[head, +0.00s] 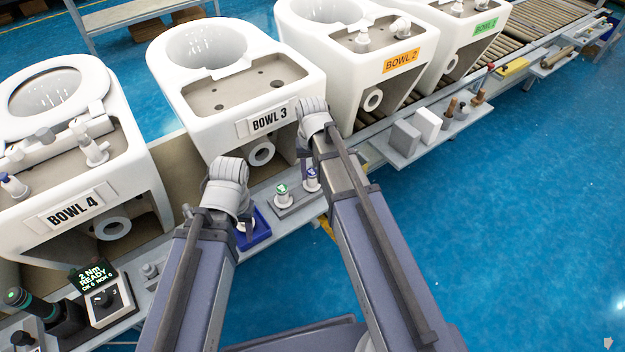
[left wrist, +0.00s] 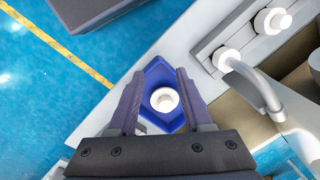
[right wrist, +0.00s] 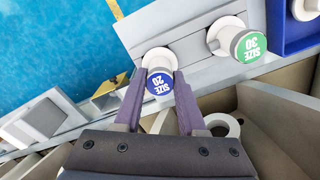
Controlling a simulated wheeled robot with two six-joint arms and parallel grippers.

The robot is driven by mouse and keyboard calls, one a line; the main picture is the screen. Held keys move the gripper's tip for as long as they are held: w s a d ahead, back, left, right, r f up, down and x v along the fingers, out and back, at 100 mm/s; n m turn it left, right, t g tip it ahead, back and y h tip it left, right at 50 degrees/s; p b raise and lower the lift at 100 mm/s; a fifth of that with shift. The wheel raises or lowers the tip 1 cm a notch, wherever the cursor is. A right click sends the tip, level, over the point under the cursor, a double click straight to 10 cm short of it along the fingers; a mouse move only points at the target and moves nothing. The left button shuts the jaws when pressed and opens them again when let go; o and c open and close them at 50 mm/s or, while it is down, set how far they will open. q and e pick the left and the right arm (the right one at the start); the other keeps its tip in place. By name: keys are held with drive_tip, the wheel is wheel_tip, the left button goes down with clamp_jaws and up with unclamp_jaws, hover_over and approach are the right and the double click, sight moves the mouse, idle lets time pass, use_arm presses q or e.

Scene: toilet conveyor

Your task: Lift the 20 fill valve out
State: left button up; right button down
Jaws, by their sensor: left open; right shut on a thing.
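The 20 fill valve, with a blue cap marked SIZE 20 (right wrist: 159,83), stands in the grey rack in the right wrist view. My right gripper (right wrist: 159,75) is shut on it, a finger on each side; I cannot tell whether it is raised. In the head view its blue cap (head: 311,174) shows beside my right arm. The 30 fill valve, with a green cap (right wrist: 249,46), stands beside it in the rack. My left gripper (left wrist: 159,75) is open above a blue tray (left wrist: 150,75) with a white round part (left wrist: 164,99) in it, between its fingers.
The rack (head: 295,205) sits on a ledge in front of the bowl marked BOWL 3 (head: 225,128). BOWL 4 (head: 118,185) stands to the left and BOWL 2 (head: 350,75) to the right. A torque display (head: 93,274) stands at lower left. Blue floor (head: 500,200) is clear at right.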

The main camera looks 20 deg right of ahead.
sight(312, 172)
use_arm(q)
drive_tip(key=shift+r+p, duration=0.65)
use_arm(e)
drive_tip(key=shift+r, duration=0.65)
drive_tip(key=shift+r+p, duration=2.75)
use_arm(q)
wheel_tip(312, 172, up, 5)
drive_tip(key=shift+r, duration=0.2)
